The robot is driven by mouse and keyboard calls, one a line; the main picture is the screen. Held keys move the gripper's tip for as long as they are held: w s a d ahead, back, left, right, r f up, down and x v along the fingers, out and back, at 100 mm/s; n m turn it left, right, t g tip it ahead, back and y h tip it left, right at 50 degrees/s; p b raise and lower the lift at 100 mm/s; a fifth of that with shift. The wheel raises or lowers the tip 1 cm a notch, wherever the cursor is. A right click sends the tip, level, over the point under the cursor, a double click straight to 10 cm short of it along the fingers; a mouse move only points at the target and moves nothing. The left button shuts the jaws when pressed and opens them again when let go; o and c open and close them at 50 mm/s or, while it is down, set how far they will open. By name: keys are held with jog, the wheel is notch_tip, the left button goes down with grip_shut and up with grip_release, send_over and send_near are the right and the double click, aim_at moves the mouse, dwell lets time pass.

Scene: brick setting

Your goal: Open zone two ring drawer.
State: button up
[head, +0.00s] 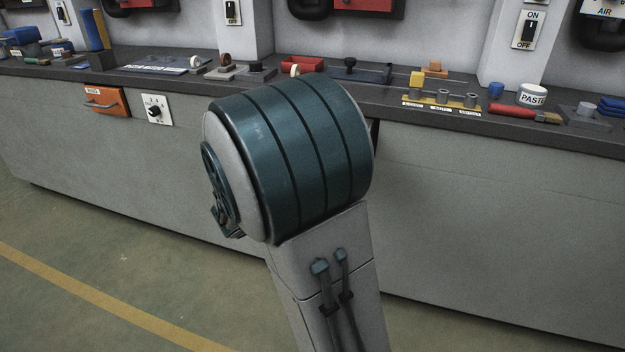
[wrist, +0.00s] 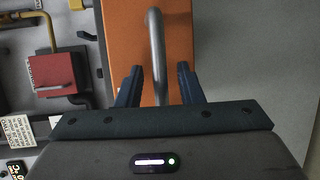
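The orange ring drawer (head: 116,104) is in the left part of the grey counter front in the head view, with a "RING" label and a grey bar handle (head: 100,105). It looks shut or nearly so. In the wrist view the orange drawer front (wrist: 120,40) fills the upper middle. My gripper (wrist: 159,82) is open, its two dark fingers on either side of the handle (wrist: 156,50), with gaps visible on both sides. I cannot tell how deep the handle lies between the fingers. My gripper is hidden in the head view.
A white panel with a black knob (head: 154,110) sits right of the drawer. The dark countertop (head: 400,110) above carries a red tray (head: 301,65), a paste jar (head: 532,95) and other small items. The green floor (head: 60,230) before the counter is clear.

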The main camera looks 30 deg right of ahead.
jog(key=shift+a, duration=0.1)
jog(key=p+v, duration=0.3)
jog(key=v, duration=1)
jog(key=shift+a+r, duration=0.15)
jog(key=shift+a, duration=0.15)
jog(key=shift+s, duration=0.15)
jog(key=s+d+r+m+g+y+p, duration=0.3)
jog(key=s+r+g+y+p, duration=0.3)
jog(key=s+r+p, duration=0.6)
jog(key=s+a+r+m+t+y+p, duration=0.1)
jog(key=a+r+t+y+p, duration=0.2)
jog(key=a+r+y+p, duration=0.3)
notch_tip(320, 180, up, 6)
jog(key=y+p, duration=0.3)
jog(key=p, duration=0.6)
jog(key=shift+s+a+m+t, duration=0.25)
jog(key=shift+s+m+t, duration=0.05)
jog(key=shift+s+m, duration=0.1)
